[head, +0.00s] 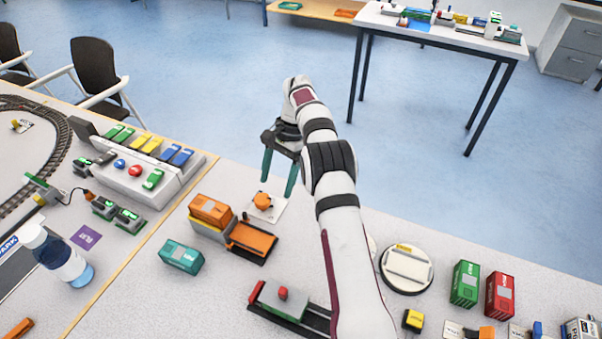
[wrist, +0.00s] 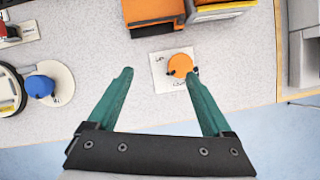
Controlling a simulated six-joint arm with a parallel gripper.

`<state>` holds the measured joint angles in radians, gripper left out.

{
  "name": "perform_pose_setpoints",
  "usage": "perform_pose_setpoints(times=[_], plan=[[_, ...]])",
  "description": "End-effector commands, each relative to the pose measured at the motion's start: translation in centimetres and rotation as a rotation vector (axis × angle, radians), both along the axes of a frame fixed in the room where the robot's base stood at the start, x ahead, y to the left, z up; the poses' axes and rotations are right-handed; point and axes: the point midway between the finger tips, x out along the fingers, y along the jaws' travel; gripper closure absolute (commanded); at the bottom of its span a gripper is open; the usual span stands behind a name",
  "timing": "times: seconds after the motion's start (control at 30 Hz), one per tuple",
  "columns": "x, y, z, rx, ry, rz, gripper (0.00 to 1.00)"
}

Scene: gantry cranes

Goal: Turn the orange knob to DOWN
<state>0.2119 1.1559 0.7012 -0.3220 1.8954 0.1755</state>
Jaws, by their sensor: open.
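The orange knob (head: 263,201) sits on a small white plate (head: 276,214) on the table, left of my arm. It also shows in the wrist view (wrist: 180,66), on its white plate with small dark lettering that I cannot read. My gripper (head: 278,175) is open and empty, with its two green fingers pointing down just above and behind the knob in the head view. In the wrist view the knob lies ahead of the fingertips, close to the right finger's tip (wrist: 192,72). I cannot tell whether that finger touches it.
An orange container (head: 210,210) and an orange flat-bed piece (head: 252,238) stand in front of the knob. A teal container (head: 181,256) lies nearer. A control panel (head: 140,175) is at left. A blue knob (wrist: 39,86) shows at left in the wrist view.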

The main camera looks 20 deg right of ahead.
Motion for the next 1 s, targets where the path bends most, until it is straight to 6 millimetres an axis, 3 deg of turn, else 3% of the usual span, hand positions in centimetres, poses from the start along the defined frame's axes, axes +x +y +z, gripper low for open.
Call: perform_pose_setpoints(times=[0.1, 0.3, 0.67, 0.77, 1.0], plan=[[-1.7, -2.8, 2.0, 0.000, -0.002, -0.005, 0.16], [-3.5, -5.7, 4.0, 0.000, 0.000, -0.001, 0.16], [-4.0, -6.4, 4.4, -0.001, -0.001, 0.001, 0.16], [-3.9, -5.7, 4.6, -0.032, -0.049, 0.083, 0.16], [-3.9, 0.8, 6.6, -0.289, -0.500, 0.733, 0.16]])
